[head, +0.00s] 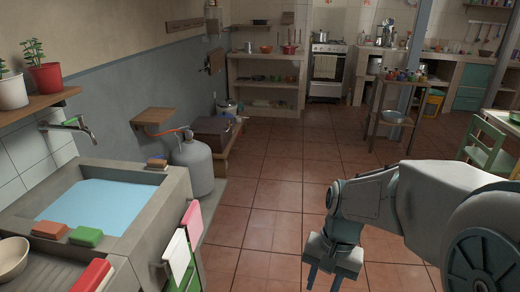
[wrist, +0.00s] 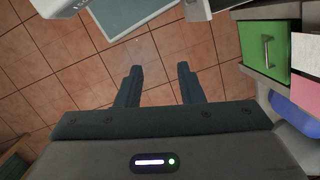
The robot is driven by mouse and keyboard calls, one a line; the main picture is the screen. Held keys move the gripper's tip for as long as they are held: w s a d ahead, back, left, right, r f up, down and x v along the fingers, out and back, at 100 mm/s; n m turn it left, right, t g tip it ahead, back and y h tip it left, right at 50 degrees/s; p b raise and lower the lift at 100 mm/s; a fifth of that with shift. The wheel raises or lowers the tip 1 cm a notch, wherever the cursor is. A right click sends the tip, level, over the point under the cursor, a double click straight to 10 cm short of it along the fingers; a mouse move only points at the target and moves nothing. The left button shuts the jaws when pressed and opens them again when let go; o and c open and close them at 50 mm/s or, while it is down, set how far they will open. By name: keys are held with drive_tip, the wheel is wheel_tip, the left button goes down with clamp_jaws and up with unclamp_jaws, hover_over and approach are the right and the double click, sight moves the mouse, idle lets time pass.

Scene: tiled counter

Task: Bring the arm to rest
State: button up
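My gripper (head: 329,275) shows at the lower right of the head view, on the end of my folded grey arm. It hangs over the tiled floor, to the right of the sink counter and apart from it. In the wrist view my gripper (wrist: 160,75) has its two dark fingers spread apart. Only floor tiles show between them, so it is open and empty.
The stone sink (head: 160,185) with blue water stands at left, with cloths (head: 176,255) hanging on its near right side. A grey gas cylinder (head: 194,165) stands behind it. A green chair (head: 487,150) is at right. Tiled floor (head: 270,195) is clear in the middle.

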drive_tip(key=s+d+r+n+t+h+p, duration=0.1)
drive_tip(key=s+r+n+t+p, duration=0.2)
drive_tip(key=r, duration=0.8)
drive_tip(key=shift+d+r+n+t+h+p, duration=0.15)
drive_tip(key=shift+d+n+t+h+p, duration=0.15)
drive_tip(key=shift+n+t+p, duration=0.5)
drive_tip(key=shift+o, duration=0.3)
